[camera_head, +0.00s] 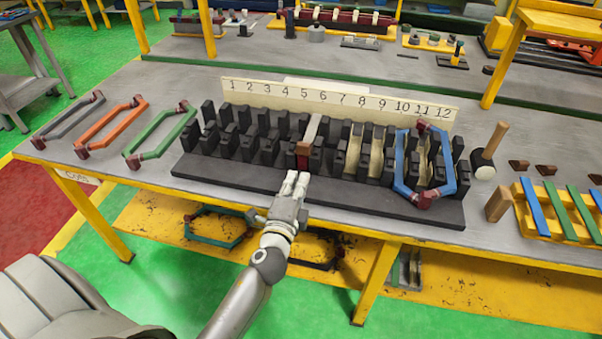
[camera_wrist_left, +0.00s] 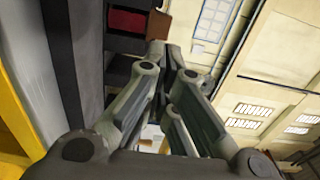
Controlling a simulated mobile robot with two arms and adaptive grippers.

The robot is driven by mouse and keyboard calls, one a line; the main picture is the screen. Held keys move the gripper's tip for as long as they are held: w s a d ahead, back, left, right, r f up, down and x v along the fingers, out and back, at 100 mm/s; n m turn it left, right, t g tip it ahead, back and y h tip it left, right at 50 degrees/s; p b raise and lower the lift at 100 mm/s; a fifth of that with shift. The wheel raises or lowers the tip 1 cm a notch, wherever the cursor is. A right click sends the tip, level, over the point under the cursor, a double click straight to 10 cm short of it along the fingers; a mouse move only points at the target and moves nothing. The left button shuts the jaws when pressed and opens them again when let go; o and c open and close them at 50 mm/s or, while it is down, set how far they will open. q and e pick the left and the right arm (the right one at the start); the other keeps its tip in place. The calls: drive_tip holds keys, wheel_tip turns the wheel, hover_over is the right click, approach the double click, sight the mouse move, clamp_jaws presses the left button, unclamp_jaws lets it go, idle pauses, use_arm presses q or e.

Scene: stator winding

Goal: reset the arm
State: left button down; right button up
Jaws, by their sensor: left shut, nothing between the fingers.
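My left gripper (camera_head: 296,186) is in the middle of the head view, at the front edge of the black slotted stator block (camera_head: 240,180). It is shut and empty, its fingers pointing toward the block. In the left wrist view the closed fingers (camera_wrist_left: 170,60) fill the middle. Just beyond the fingertips a dark red piece (camera_head: 303,161) with a pale strip above it stands in the block; a dark red patch (camera_wrist_left: 127,20) also shows in the left wrist view. My right gripper is not in view.
A blue coil (camera_head: 399,165) sits across the block's right slots. Grey (camera_head: 70,121), orange (camera_head: 105,122) and green (camera_head: 165,135) coils lie at left. A mallet (camera_head: 488,158) and a yellow rack (camera_head: 528,218) stand at right. A number board (camera_head: 340,98) runs behind the block.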

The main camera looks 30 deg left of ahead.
use_arm(q)
drive_tip(key=v, duration=0.5)
drive_tip(key=s+d+f+n+g+h, duration=0.1)
drive_tip(key=s+f+n+g, duration=0.15)
drive_tip(key=f, duration=0.95)
drive_tip(key=s+d+f+n+g+h, duration=0.1)
drive_tip(key=s+d+f+g, duration=0.2)
drive_tip(key=f, duration=0.8)
drive_tip(key=s+f+n+g+h, duration=0.1)
drive_tip(key=s+f+n+g, duration=0.2)
drive_tip(key=f, duration=0.9)
drive_tip(key=s+f+n+g, duration=0.2)
drive_tip(key=s+f, duration=0.4)
drive_tip(key=s, duration=0.5)
drive_tip(key=s+a+f+n+g, duration=0.1)
drive_tip(key=s+f+n+g, duration=0.1)
drive_tip(key=s+f, duration=0.5)
drive_tip(key=s+a+f+n+g+h, duration=0.1)
drive_tip(key=s+f+g, duration=0.3)
drive_tip(key=s, duration=1.1)
wheel_tip(320, 180, down, 3)
drive_tip(key=shift+r+n+b, duration=0.1)
drive_tip(key=shift+n+b, duration=0.35)
drive_tip(key=shift+n, duration=0.3)
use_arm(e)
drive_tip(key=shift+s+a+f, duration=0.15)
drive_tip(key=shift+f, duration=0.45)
